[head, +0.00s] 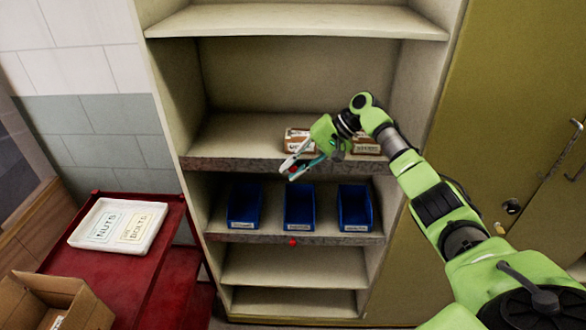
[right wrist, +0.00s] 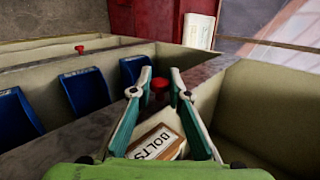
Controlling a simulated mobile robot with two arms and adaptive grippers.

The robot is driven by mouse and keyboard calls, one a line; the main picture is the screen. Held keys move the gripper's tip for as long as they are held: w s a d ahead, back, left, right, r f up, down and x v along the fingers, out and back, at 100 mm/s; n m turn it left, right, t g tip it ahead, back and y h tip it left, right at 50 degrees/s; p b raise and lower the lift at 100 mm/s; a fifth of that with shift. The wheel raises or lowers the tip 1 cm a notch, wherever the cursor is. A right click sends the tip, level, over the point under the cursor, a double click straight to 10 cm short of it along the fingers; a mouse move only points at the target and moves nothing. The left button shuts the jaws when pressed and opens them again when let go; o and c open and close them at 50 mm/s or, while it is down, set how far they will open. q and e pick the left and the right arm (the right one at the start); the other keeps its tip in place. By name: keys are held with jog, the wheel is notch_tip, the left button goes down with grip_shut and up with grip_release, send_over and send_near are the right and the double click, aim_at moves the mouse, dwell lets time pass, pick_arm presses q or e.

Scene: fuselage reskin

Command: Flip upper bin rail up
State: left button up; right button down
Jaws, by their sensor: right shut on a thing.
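The upper bin rail (head: 230,164) is a worn grey-brown strip along the front edge of the upper shelf. It also shows in the right wrist view (right wrist: 205,68). A red knob (right wrist: 160,85) sits at its middle, between my right fingertips. My right gripper (head: 294,168) has come in from the right and is shut on this knob. The fingers hide part of the knob in the head view. My left gripper is in neither view.
Boxes (head: 299,140) stand on the upper shelf behind my gripper; one reads BOLTS (right wrist: 155,144). Blue bins (head: 298,205) stand below, behind a lower rail (head: 340,239) with a red knob (head: 292,242). A red cart (head: 150,270) with a white tray (head: 75,238) stands left.

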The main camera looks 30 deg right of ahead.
jog(key=c, duration=1.9)
grip_release()
jog(key=shift+w, duration=0.1)
jog(key=shift+d+r, duration=0.1)
jog(key=shift+r, duration=0.05)
jog(key=v, duration=1.1)
jog(key=shift+d, duration=0.25)
